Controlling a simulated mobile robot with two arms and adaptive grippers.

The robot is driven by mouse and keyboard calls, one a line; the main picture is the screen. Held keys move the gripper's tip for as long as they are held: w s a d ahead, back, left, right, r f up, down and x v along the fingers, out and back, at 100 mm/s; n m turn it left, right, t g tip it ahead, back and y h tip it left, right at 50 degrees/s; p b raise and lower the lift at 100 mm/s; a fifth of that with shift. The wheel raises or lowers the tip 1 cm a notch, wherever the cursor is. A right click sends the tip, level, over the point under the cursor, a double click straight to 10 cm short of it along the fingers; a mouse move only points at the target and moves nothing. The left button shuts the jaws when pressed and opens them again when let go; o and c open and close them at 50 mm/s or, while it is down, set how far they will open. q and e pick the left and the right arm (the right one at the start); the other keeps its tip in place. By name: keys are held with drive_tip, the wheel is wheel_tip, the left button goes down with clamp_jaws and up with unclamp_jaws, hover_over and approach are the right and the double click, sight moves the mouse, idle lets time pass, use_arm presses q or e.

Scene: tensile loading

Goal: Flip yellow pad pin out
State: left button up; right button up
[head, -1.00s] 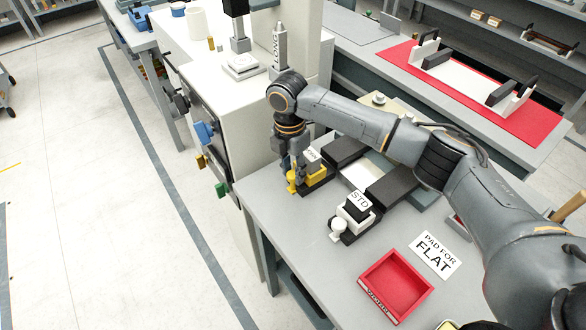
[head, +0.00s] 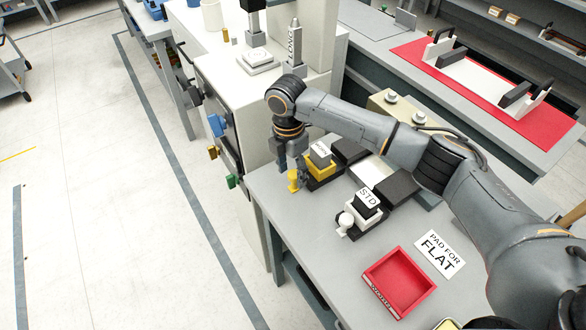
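The yellow pad (head: 323,170) is a yellow holder with a grey labelled block (head: 320,152) on it, near the left edge of the grey table. Its yellow pin (head: 293,181), with a round knob, stands at its left front side. My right gripper (head: 292,166) points down just left of the block, with its fingers at and above the pin. The fingers partly hide the pin, and I cannot tell whether they touch it or how wide they are spread. My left gripper is out of view.
A black-and-white STD pad (head: 366,205) with a white knob stands in front of the yellow pad. Dark blocks (head: 397,187) lie behind it. A red tray (head: 400,281) and a "PAD FOR FLAT" card (head: 440,253) lie at the front right. A white machine (head: 240,90) stands at the left.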

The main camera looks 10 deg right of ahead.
sight(290, 172)
drive_tip(key=shift+d+r, duration=0.1)
drive_tip(key=shift+r, duration=0.05)
wheel_tip(290, 172, up, 12)
drive_tip(key=shift+w+a, duration=0.3)
drive_tip(key=shift+w, duration=0.1)
drive_tip(key=shift+f, duration=0.2)
